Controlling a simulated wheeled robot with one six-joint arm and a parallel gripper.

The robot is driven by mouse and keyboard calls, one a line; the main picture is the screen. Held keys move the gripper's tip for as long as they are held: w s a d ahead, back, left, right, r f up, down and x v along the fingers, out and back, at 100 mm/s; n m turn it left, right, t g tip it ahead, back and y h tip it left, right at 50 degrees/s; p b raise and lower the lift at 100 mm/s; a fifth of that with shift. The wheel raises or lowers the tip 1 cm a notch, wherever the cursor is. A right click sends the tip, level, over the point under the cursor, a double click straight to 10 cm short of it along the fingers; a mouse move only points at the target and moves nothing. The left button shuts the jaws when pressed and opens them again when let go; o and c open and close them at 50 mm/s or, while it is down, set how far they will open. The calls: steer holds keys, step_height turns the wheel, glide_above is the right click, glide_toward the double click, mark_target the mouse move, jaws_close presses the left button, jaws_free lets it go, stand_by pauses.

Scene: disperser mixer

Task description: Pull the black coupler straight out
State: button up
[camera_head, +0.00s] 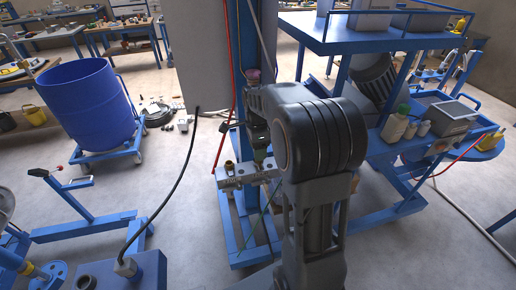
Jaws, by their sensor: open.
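A silver manifold block (240,177) with small brass fittings is fixed on a blue post in the middle of the view. My gripper (260,153) is just above this block, small and partly hidden behind the bulky grey joint of my own arm. It is open. I cannot clearly make out the black coupler; the area around the gripper tips is dark and crowded. I cannot tell whether the fingers touch anything there.
A red hose (224,140) runs down the post beside a grey cabinet (200,50). A black cable (170,195) hangs to the left. A blue drum (90,108) stands on a wheeled frame. A blue bench (395,150) with bottles is right. Open floor lies left of the post.

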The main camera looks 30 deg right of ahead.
steer(key=shift+f, duration=0.25)
jaws_close()
stand_by(0.8)
steer(key=shift+r, duration=0.15)
steer(key=shift+r+p, duration=2.45)
steer(key=shift+r, duration=0.45)
steer(key=shift+r, duration=0.1)
steer(key=shift+r+p, duration=1.6)
steer(key=shift+r, duration=0.3)
